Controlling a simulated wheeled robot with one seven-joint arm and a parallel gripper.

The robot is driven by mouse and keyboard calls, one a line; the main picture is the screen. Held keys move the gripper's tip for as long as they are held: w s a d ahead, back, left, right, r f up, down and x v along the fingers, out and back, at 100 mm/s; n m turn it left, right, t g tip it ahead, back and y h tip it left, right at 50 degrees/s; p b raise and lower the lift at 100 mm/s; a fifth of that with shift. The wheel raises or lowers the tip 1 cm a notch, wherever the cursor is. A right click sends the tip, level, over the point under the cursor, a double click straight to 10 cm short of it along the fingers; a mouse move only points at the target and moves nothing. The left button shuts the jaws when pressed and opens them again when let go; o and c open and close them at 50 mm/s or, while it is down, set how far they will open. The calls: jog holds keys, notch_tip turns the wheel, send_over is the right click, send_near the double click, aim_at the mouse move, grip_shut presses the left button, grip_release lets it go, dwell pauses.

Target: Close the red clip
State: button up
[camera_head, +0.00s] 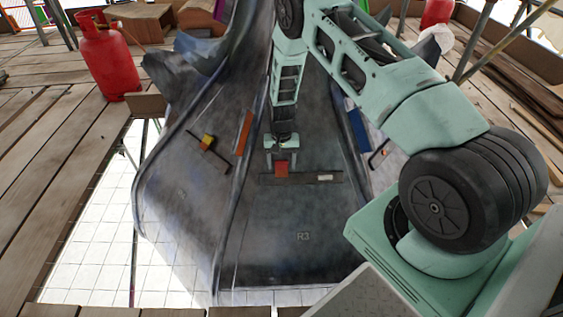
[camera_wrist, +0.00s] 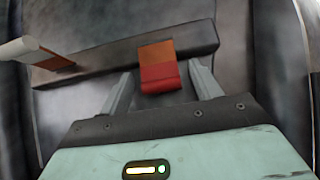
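The red clip (camera_head: 281,169) sits on a dark bar (camera_head: 305,178) lying across the grey panel marked R3. In the wrist view the clip (camera_wrist: 158,72) has an orange upper part and a red lower end, and it overlaps the bar (camera_wrist: 105,62). My gripper (camera_head: 282,158) is over the clip in the head view. In the wrist view my gripper (camera_wrist: 164,74) is open, with one finger on each side of the clip. Gaps show between fingers and clip, and contact is not visible. Whether the clip is latched cannot be told.
A white-ended lever (camera_wrist: 25,48) with an orange base projects from the bar; its white part shows in the head view (camera_head: 325,177). A yellow-and-red clip (camera_head: 207,142) and an orange strip (camera_head: 243,132) are left, a blue strip (camera_head: 357,127) right. A red cylinder (camera_head: 108,60) stands on the deck.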

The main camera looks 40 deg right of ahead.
notch_tip(320, 180, up, 17)
jog(key=w+d+p, duration=0.1)
jog(key=p, duration=0.3)
jog(key=shift+w+r+p, duration=0.15)
jog(key=shift+w+p, duration=0.15)
jog(key=shift+w, duration=0.1)
dwell(0.4)
